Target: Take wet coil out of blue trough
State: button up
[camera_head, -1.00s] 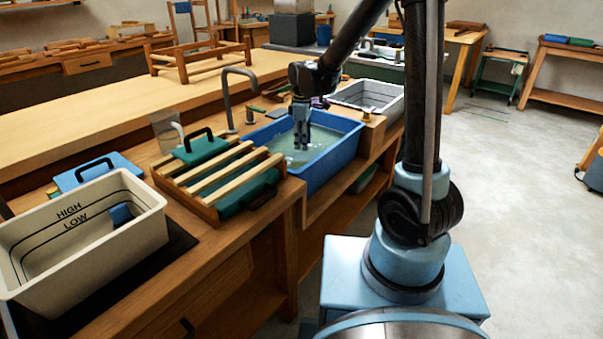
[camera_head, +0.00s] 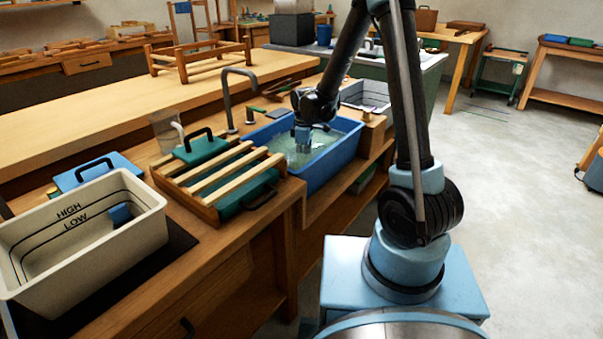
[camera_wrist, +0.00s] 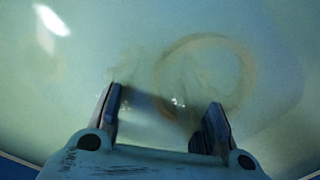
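The blue trough (camera_head: 333,165) stands on the bench, filled with cloudy greenish water. My gripper (camera_head: 302,146) reaches down into it, its lower end at or under the water. In the wrist view the two fingers of my gripper (camera_wrist: 165,115) are apart with nothing gripped between them. The wet coil (camera_wrist: 247,70) shows as a faint tan ring under the water, ahead of the fingers and to the right of centre. Its lower left part lies near the gap between the fingers. The murky water blurs its outline, and I cannot tell its depth. In the head view I cannot make the coil out.
A slatted wooden rack over a green tray (camera_head: 215,170) stands left of the trough. A cream tub (camera_head: 85,235) marked HIGH and LOW is further left. A grey tub (camera_head: 368,97) stands behind the trough, and a curved tap (camera_head: 228,95) rises beside it.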

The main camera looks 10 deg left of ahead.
jog(key=shift+f, duration=0.1)
grip_shut()
dwell(0.3)
